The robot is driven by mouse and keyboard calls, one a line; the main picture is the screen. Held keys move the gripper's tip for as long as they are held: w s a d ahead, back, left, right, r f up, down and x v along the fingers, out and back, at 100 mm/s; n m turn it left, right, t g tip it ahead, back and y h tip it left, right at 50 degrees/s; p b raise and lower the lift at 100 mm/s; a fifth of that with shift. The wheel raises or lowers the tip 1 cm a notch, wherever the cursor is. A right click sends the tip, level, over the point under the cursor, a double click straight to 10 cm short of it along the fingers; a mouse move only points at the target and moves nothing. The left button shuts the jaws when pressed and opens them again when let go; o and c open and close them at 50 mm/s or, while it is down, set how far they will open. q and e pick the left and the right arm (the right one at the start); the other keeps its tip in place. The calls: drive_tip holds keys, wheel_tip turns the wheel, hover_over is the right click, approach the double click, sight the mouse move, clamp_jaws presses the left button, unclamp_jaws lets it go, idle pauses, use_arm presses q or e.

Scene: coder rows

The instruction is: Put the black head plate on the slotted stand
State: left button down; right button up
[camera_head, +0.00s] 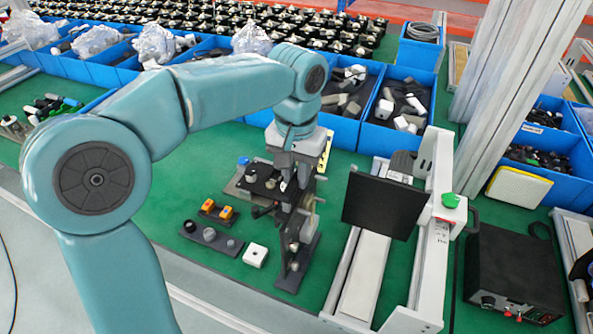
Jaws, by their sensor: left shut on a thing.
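My left arm reaches in from the left and over the green bench. My left gripper (288,186) points down at a metal fixture in the middle and is shut on a small black plate (262,181), which appears to be the black head plate. The plate lies roughly level at the fixture's top. A dark upright stand (293,235) with a foot and metal knobs stands just below and in front; it may be the slotted stand, but its slot is not clear. The gripper hides part of the plate, and I cannot tell whether plate and stand touch. My right gripper is out of view.
A black screen (385,206) and a white rail frame (432,215) stand close on the right. Blue bins (395,105) line the back. A black control box (513,270) sits far right.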

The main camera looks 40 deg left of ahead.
use_arm(q)
drive_tip(key=shift+f+b, duration=0.85)
drive_tip(key=shift+f, duration=0.35)
drive_tip(key=shift+f+b, duration=0.55)
drive_tip(key=shift+f, duration=0.1)
drive_tip(key=shift+f, duration=0.35)
drive_tip(key=shift+f+b, duration=0.2)
drive_tip(key=shift+b, duration=0.15)
idle(0.4)
drive_tip(key=c, duration=0.9)
unclamp_jaws()
drive_tip(key=shift+s, duration=0.1)
